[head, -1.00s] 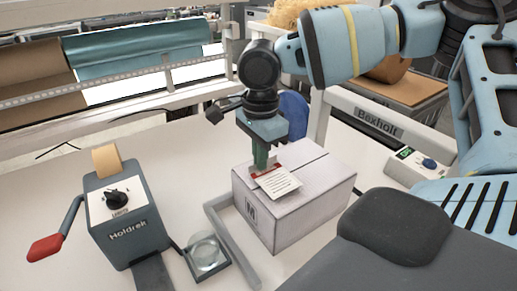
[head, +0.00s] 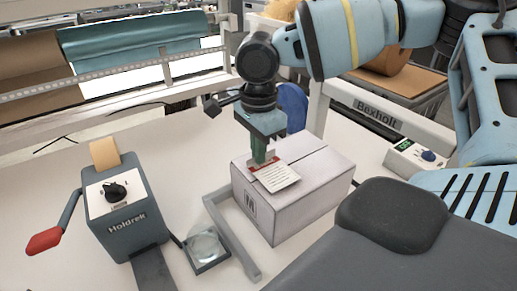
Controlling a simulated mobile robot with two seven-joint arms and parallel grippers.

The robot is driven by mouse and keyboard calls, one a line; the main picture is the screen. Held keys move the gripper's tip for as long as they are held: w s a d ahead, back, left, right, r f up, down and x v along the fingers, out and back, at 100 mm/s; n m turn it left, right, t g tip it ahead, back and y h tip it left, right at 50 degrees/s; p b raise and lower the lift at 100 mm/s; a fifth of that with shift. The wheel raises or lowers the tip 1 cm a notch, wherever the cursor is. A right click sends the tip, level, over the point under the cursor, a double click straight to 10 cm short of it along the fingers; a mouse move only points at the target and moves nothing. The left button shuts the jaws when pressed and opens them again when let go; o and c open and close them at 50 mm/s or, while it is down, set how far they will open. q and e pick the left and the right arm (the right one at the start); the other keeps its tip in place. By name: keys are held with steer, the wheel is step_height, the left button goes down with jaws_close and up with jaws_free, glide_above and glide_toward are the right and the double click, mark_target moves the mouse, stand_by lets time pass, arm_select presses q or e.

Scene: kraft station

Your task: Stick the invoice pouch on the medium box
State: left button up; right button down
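The medium box (head: 305,202) is a closed white carton marked M, standing on the white table inside a grey corner guide. The invoice pouch (head: 278,177), with a red strip and printed lines, is at the left part of the box's top. It looks flat on or just above the lid; I cannot tell which. My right gripper (head: 260,157) points down from above, its green fingertips at the pouch's back edge. The fingers appear close together on that edge, partly hiding it. My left gripper is not in view.
A grey tape dispenser (head: 128,215) with a red-handled crank stands at the left. The grey corner guide (head: 232,240) lies along the box's left side. A scale display (head: 415,157) is at the right. Paper rolls (head: 135,45) hang at the back left.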

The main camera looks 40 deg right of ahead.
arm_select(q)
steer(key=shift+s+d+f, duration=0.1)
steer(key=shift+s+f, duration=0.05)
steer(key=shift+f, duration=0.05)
arm_select(e)
steer(key=shift+f, duration=0.45)
stand_by(0.4)
steer(key=c, duration=1.6)
jaws_free()
steer(key=shift+r, duration=0.15)
steer(key=shift+r, duration=1.05)
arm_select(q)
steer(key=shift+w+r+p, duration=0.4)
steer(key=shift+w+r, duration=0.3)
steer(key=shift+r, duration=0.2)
arm_select(e)
steer(key=shift+r, duration=1.1)
